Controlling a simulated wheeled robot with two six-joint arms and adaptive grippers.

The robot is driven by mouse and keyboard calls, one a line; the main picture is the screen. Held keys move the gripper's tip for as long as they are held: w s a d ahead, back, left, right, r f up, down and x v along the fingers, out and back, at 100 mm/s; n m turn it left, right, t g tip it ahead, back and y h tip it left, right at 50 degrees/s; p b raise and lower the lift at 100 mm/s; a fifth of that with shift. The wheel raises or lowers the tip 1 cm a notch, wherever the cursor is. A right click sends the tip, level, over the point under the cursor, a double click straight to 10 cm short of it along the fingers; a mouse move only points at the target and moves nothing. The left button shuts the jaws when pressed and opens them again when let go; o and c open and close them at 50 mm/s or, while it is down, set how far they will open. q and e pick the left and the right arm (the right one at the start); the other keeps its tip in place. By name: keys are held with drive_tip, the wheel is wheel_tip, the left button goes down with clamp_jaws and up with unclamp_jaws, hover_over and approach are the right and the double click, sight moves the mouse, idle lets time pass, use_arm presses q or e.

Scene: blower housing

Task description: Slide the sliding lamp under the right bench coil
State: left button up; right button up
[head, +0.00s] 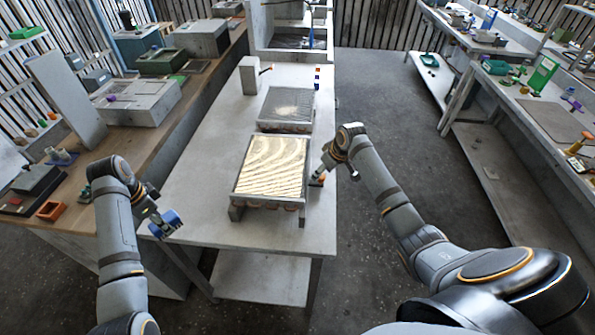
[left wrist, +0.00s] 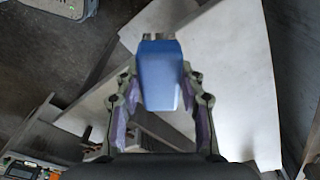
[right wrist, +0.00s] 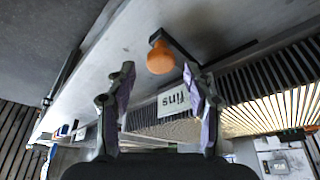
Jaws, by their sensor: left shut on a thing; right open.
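An orange knob (right wrist: 161,58) on a dark bracket, which looks like the handle of the sliding lamp, sticks out beside a finned coil; it also shows in the head view (head: 317,181). The coil (head: 271,166) stands on short supports on the pale bench, its fins brightly lit. The lamp's body is hidden. My right gripper (right wrist: 160,78) is open and empty, its fingertips on either side of the knob's line, the knob just beyond them. My left gripper (head: 157,216) is shut on a blue tool (left wrist: 158,75) with metal prongs, left of the bench.
A second, dimmer coil (head: 286,106) lies farther back on the bench (head: 200,185). A label reading "fins" (right wrist: 174,103) is beside the near coil. Clear bench surface lies left of the near coil; side counters hold boxes.

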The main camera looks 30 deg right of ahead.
drive_tip(key=shift+w+f, duration=0.15)
drive_tip(key=shift+f, duration=0.35)
drive_tip(key=shift+s+f, duration=0.2)
drive_tip(key=shift+s, duration=0.1)
drive_tip(key=shift+w+f, duration=0.15)
drive_tip(key=shift+w, duration=0.1)
drive_tip(key=shift+c, duration=0.4)
clamp_jaws()
